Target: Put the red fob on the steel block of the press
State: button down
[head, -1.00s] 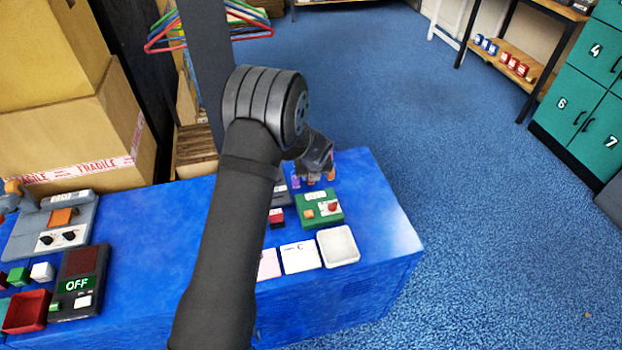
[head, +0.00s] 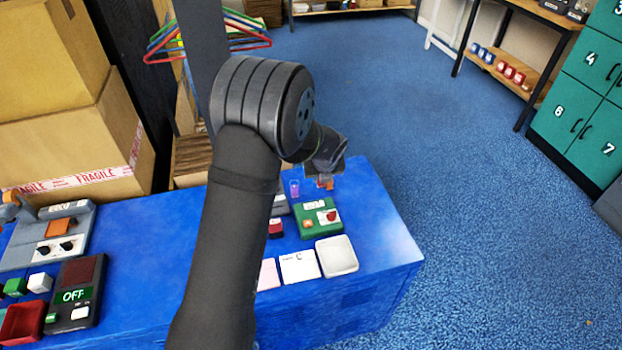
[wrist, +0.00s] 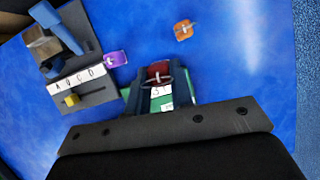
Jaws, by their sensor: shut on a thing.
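The red fob (wrist: 158,70), with a pale mark, is between the two fingers of my gripper (wrist: 158,82) in the wrist view. My gripper is shut on it, above the blue table. In the head view my gripper (head: 325,165) is over the far right of the table, with a small red-orange patch below it. What looks like the press (wrist: 60,28), with a blue lever on a dark base, is at the upper left of the wrist view, apart from the fob. A grey-brown block (wrist: 42,46) beside the lever may be its steel block. My arm hides the press in the head view.
A purple fob (wrist: 116,59) and an orange fob (wrist: 183,30) lie on the table. A lettered slider box (wrist: 78,85) stands near the press. A green box (head: 319,217) and white tray (head: 337,256) are near the right end. Table is bare around the orange fob.

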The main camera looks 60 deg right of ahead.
jog(key=s+a+r, duration=0.1)
jog(key=s+r, duration=0.3)
jog(key=s, duration=0.2)
jog(key=w+a+r+n, duration=0.1)
jog(key=w+a, duration=0.2)
jog(key=w, duration=0.5)
jog(key=w+a+r, duration=0.1)
jog(key=w+a, duration=0.1)
jog(key=w, duration=0.6)
jog(key=w+f, duration=0.2)
jog(key=w, duration=0.1)
jog(key=w+f, duration=0.2)
jog(key=w, duration=0.2)
jog(key=w+a+f, duration=0.1)
jog(key=w+f, duration=0.1)
jog(key=w, duration=0.1)
jog(key=shift+w+f, duration=0.1)
jog(key=shift+w, duration=0.25)
jog(key=shift+w+f, duration=0.3)
jog(key=shift+f, duration=1.85)
jog(key=c, duration=1.7)
grip_release()
jog(key=shift+f, duration=0.2)
jog(key=o, duration=0.4)
jog(key=shift+o, duration=0.2)
jog(key=shift+r, duration=0.1)
